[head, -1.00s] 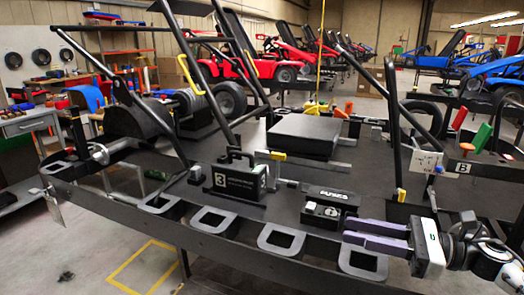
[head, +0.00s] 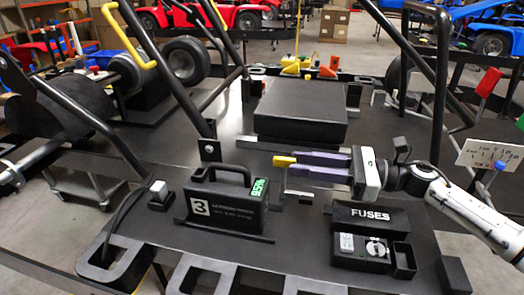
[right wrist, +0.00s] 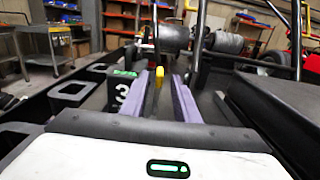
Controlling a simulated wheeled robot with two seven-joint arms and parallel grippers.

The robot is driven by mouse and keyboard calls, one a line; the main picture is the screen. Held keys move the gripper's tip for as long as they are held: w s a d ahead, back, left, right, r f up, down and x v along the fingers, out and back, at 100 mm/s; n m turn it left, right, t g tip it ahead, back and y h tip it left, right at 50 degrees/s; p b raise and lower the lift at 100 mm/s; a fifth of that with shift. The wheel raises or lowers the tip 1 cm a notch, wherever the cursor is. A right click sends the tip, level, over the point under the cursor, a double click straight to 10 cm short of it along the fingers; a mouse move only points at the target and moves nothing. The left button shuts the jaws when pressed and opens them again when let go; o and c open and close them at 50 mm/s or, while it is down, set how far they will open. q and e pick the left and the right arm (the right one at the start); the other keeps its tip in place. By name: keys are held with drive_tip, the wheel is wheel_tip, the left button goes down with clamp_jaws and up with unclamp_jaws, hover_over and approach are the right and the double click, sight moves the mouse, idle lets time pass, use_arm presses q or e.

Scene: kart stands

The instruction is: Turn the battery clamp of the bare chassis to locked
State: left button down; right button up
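The battery (head: 225,208), a black box with a handle, a white "3" and a green display, stands on the bare chassis plate (head: 150,130). Beside it on the right is the battery clamp, whose yellow-tipped lever (head: 285,161) sits on a dark post. My right gripper (head: 300,165), with purple fingers, reaches in from the right at the lever. In the right wrist view the yellow lever tip (right wrist: 158,76) shows in the gap between the two fingers, which stand apart. Contact cannot be told. The clamp's base is partly hidden. My left gripper is not in view.
A black FUSES box (head: 370,216) and a small box with a dial (head: 362,251) stand in front of my right gripper. A large flat black box (head: 300,112) lies behind it. Black frame tubes (head: 440,100) rise at the right, near a white card (head: 490,155).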

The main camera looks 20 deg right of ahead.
drive_tip(key=p+x, duration=0.2)
drive_tip(key=x, duration=0.6)
drive_tip(key=shift+a, duration=0.2)
drive_tip(key=shift+w, duration=0.1)
drive_tip(key=c, duration=0.6)
clamp_jaws()
